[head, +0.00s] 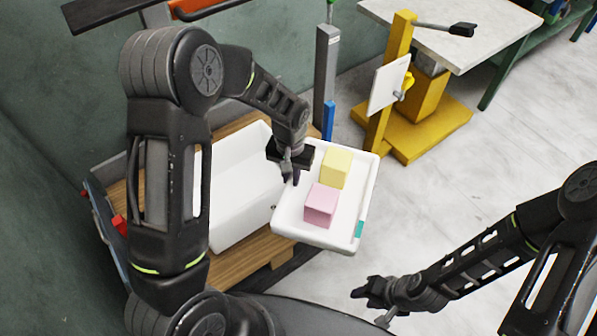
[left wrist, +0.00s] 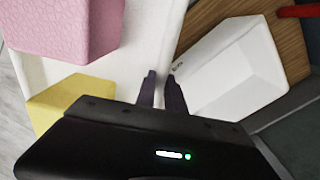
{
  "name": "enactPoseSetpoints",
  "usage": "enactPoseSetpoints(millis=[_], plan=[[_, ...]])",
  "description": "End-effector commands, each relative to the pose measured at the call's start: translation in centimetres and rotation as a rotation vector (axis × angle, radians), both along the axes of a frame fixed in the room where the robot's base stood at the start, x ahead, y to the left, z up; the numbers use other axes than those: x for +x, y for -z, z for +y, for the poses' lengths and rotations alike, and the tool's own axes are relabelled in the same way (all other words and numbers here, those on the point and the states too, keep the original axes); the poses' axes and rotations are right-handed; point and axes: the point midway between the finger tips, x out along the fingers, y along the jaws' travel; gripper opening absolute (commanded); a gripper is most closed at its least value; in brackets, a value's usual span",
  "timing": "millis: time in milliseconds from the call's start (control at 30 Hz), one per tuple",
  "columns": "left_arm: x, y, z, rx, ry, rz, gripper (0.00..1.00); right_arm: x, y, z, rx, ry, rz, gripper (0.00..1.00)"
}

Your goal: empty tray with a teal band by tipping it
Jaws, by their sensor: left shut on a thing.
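A white tray (head: 287,226) with a teal band (head: 359,229) at its right corner holds a yellow foam block (head: 336,167) and a pink foam block (head: 321,204). My left gripper (head: 290,175) is shut on the tray's left rim. In the left wrist view, the fingers (left wrist: 163,90) close on the tray's edge (left wrist: 150,45), with the pink block (left wrist: 70,25) and the yellow block (left wrist: 65,98) beside them. The tray looks slightly tilted. My right gripper (head: 368,294) is empty in free space at lower right; its fingertips are too small to judge.
A second white container (head: 238,200) lies left of the tray on a wooden surface (head: 250,250); it also shows in the left wrist view (left wrist: 225,70). A yellow press stand (head: 425,110) and a white-topped table (head: 455,30) stand behind.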

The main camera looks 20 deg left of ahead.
Motion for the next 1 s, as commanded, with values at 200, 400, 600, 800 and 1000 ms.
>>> enactPoseSetpoints(millis=[200, 400, 600, 800, 1000], plan=[[0.2, 0.6, -0.1, 0.001, -0.151, 0.001, 0.0, 0.0, -0.7, 0.0, 0.0, 0.0, 0.001, 0.36], [0.8, 2.2, -0.1, 0.004, -0.504, 0.001, 0.0, -0.1, -2.1, 0.0, -0.001, -0.001, 0.002, 0.36], [2.3, 4.6, 0.2, 0.006, -1.024, -0.002, 0.0, -0.1, -4.0, 0.0, 0.0, -0.001, 0.004, 0.36], [4.6, 6.7, 0.6, 0.004, -1.528, -0.007, 0.0, -0.2, -5.7, 0.0, -0.001, 0.0, 0.007, 0.36], [6.6, 8.1, 0.6, 0.0, -1.868, -0.006, 0.0, -0.2, -6.7, 0.0, -0.002, -0.001, 0.008, 0.36]])
